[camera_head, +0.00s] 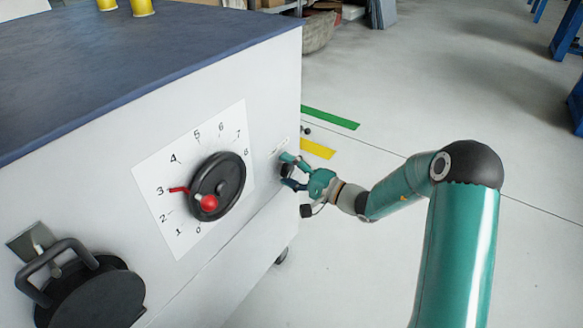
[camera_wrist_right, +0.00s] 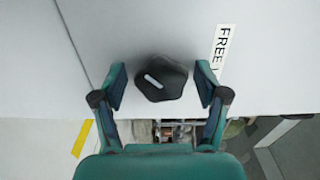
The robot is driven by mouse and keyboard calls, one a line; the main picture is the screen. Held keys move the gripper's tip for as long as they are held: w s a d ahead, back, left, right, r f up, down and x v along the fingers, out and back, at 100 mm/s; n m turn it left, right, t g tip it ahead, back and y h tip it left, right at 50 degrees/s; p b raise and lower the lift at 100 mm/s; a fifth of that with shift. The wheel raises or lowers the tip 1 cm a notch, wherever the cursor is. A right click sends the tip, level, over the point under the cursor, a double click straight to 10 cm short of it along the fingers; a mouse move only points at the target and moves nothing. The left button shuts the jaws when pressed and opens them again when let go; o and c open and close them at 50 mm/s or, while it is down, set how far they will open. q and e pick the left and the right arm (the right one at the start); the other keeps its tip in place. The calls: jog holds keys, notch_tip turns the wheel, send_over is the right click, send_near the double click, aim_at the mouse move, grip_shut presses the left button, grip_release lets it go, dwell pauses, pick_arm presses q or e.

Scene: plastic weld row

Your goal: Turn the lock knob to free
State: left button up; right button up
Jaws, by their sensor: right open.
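The lock knob (camera_wrist_right: 168,88) is a black, lobed knob with a short white mark on its left part, on a pale panel in the right wrist view. A white label (camera_wrist_right: 222,48) reading FREE, partly cut off, is to its right. My right gripper (camera_wrist_right: 161,75) is open, one finger on each side of the knob, with visible gaps in the picture. In the head view my right gripper (camera_head: 289,171) is at the right end of the white machine front, largely hiding the knob. My left gripper is not in view.
The white machine (camera_head: 225,80) has a black handwheel (camera_head: 228,182) with a red handle and pointer near 3 on a numbered dial. A black round part with a handle (camera_head: 92,298) is at lower left. Open floor (camera_head: 400,95) lies to the right.

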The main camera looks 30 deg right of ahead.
jog(key=v, duration=1.1)
jog(key=shift+s, duration=0.4)
jog(key=shift+d+f, duration=0.1)
